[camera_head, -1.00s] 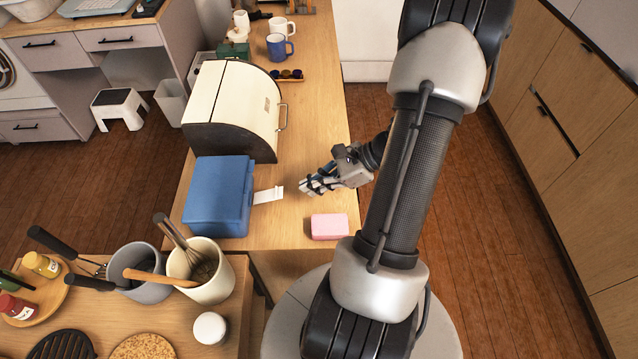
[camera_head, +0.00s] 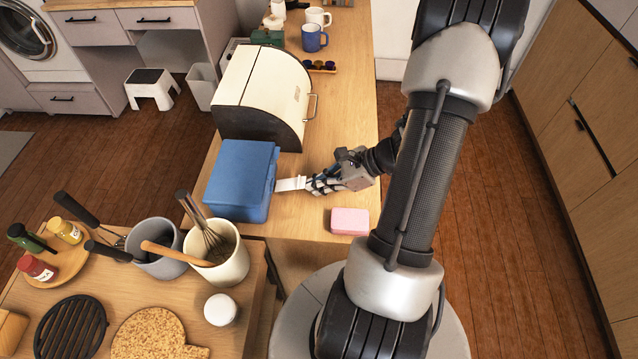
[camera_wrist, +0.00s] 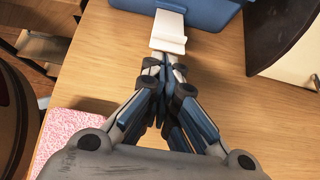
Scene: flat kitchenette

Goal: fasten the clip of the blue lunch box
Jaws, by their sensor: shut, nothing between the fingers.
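The blue lunch box (camera_head: 240,182) stands on the wooden counter with its lid down. It also shows at the top of the wrist view (camera_wrist: 205,12). Its white clip (camera_head: 290,184) sticks out from the box's right side toward my gripper, swung out and not lying against the wall. In the wrist view the clip (camera_wrist: 169,32) reaches to just before my fingertips. My gripper (camera_head: 312,184) is shut and empty, its tips at the outer end of the clip. In the wrist view my closed fingertips (camera_wrist: 166,62) are right by the clip's end; whether they touch it I cannot tell.
A pink sponge (camera_head: 349,221) lies on the counter in front of my gripper. A bread box (camera_head: 262,97) stands behind the lunch box. A utensil pot (camera_head: 222,262) stands in front of it. The counter (camera_head: 345,130) behind my gripper is bare.

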